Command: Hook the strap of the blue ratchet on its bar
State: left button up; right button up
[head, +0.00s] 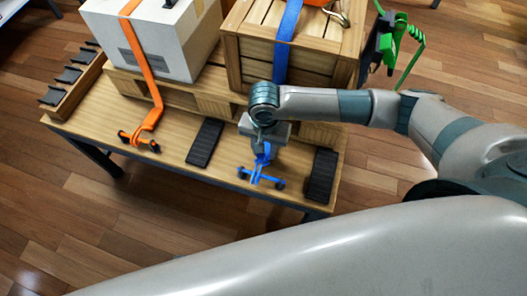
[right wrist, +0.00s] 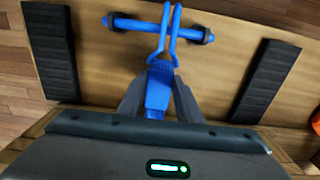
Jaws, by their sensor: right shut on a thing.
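The blue strap (head: 288,30) runs down over the front of the wooden crate, and my right arm hides its lower part. My right gripper (right wrist: 158,105) is shut on the blue strap's end hook (right wrist: 160,80), low over the table's front. The hook's two prongs (right wrist: 170,35) reach across the blue bar (right wrist: 135,25), which has dark knobs at its ends. The bar also shows in the head view (head: 269,181), just below the gripper. I cannot tell whether the prongs are caught under the bar or only lie above it. My left gripper is not in view.
A white box (head: 150,40) and the wooden crate (head: 300,70) stand on pallets on the table (head: 90,135). An orange strap (head: 150,85) runs to an orange bar (head: 139,142) at left. Dark ribbed pads (head: 204,143) (head: 322,176) flank the blue bar. Green straps (head: 413,45) hang at right.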

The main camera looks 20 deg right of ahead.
jog(key=shift+w+d, duration=0.3)
jog(key=shift+w, duration=0.1)
jog(key=shift+w+d+f+b, duration=0.1)
jog(key=shift+w+b, duration=0.05)
jog(key=shift+b, duration=0.45)
dwell(0.5)
jog(key=o, duration=1.2)
